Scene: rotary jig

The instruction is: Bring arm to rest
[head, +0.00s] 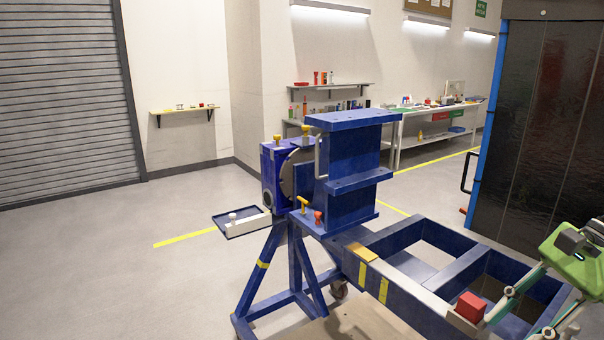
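The rotary jig (350,160) is a dark blue frame with a round plate on its left side, standing on a blue stand with legs. Yellow knobs (304,204) and a red knob (318,216) stick up from it. My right gripper (518,326), with a green body, comes in at the lower right edge over the jig's long base frame (410,285). Its two fingers are spread apart, and I see nothing between them. A red block (470,307) on the base frame is close to its left finger; touching or apart is unclear. My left gripper is out of view.
A small tray (240,222) juts from the jig's left side. A dark panelled wall with a blue edge (487,115) stands at the right. Shelves and a workbench (440,108) line the back wall. The floor at the left (110,270) is clear.

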